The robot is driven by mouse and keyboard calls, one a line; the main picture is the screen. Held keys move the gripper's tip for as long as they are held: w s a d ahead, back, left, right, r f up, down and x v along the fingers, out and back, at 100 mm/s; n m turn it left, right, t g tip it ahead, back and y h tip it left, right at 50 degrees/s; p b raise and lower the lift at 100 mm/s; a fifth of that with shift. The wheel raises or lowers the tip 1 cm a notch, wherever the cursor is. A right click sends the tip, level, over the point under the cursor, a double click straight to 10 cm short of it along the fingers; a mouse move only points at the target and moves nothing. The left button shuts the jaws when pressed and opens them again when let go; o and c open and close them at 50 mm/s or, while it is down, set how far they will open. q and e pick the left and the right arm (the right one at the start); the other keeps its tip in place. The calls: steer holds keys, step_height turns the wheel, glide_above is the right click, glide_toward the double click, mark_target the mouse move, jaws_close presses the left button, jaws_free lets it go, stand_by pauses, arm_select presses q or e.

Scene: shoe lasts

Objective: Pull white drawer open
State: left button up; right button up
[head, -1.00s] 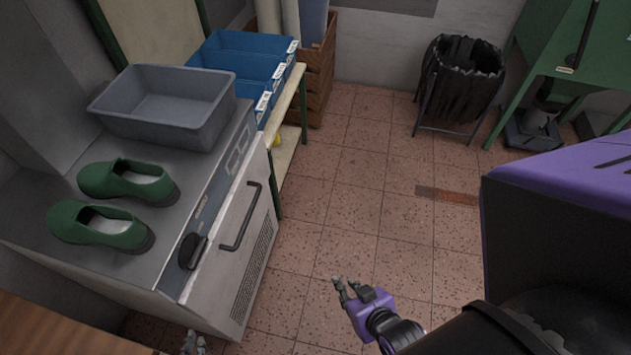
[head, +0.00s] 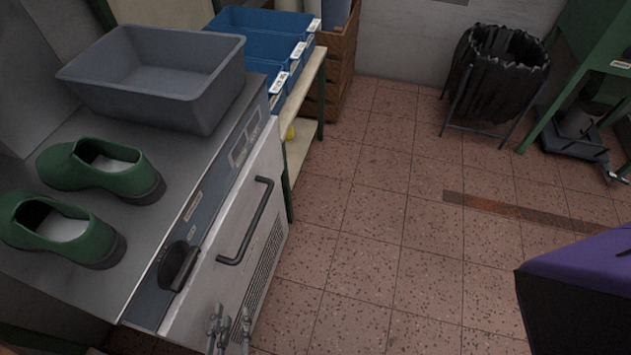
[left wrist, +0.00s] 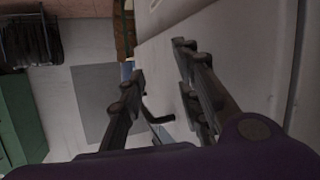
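The white drawer front (head: 222,278) is on the side of a steel-topped cabinet in the head view. It looks shut. A dark bar handle (head: 250,228) stands out from it on a slant. My left gripper (head: 229,318) is at the bottom of the head view, below the handle's near end and apart from it. In the left wrist view the left gripper (left wrist: 160,62) is open and empty, with the white front beside it and the dark handle (left wrist: 153,118) showing partly between and beyond its fingers. My right gripper is out of view.
A grey bin (head: 165,80) and green shoes (head: 100,168) sit on the cabinet top (head: 150,225). Blue crates (head: 262,45) stand on a shelf beyond. A black knob (head: 178,266) is beside the drawer front. The tiled floor (head: 370,240) is clear up to a black-bagged stand (head: 497,75).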

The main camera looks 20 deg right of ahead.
arm_select(q)
steer(key=w+d+t+h+b, duration=0.3)
steer(key=w+d+t+b, duration=0.25)
steer(key=w+b, duration=0.45)
steer(key=t+h+b, duration=0.5)
steer(key=b, duration=0.5)
glide_toward(257, 213)
steer(key=w+r, duration=0.1)
steer(key=w, duration=0.1)
steer(key=shift+m, duration=0.3)
steer(key=x, duration=0.3)
steer(key=d+x, duration=0.1)
steer(key=x, duration=0.3)
steer(key=shift+s+r, duration=0.1)
jaws_close()
